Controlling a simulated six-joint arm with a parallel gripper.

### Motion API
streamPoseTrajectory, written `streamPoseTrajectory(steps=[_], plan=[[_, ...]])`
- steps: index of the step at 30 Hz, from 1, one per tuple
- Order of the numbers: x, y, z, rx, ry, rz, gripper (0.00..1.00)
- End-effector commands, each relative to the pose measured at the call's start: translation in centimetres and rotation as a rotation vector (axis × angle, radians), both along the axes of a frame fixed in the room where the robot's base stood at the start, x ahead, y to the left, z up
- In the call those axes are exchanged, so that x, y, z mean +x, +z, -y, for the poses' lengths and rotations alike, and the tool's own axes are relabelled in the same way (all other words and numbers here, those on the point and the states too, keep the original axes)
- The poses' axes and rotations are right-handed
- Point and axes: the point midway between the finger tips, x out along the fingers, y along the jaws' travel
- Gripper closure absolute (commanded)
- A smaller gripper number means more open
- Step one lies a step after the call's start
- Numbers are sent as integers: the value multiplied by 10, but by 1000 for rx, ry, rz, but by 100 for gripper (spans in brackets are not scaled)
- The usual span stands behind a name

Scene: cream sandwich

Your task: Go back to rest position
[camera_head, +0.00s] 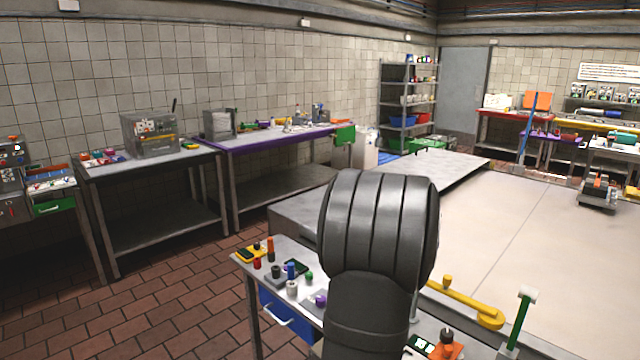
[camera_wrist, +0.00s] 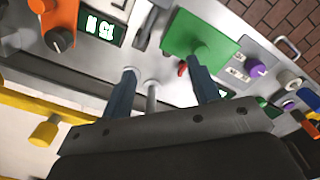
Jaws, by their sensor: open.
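My gripper (camera_wrist: 163,78) shows in the wrist view with its two blue fingers apart and nothing held between them. It is above a grey work surface (camera_wrist: 70,77) with controls on it. A thin metal post stands between the fingers, as seen from the wrist. In the head view my dark arm fills the middle, and my gripper is hidden behind it.
A small bench (camera_head: 262,252) with several coloured knobs stands in front. A yellow lever (camera_head: 468,302) and a green-handled lever (camera_head: 521,318) are at its right. A large pale surface (camera_head: 540,235) lies beyond. Two tables (camera_head: 205,150) line the left wall. The tiled floor at left is clear.

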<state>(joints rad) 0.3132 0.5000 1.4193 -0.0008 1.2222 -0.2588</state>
Motion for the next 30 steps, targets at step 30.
streamPoseTrajectory(steps=[30], plan=[[59, -38, -140, 1, 350, 0, 44]])
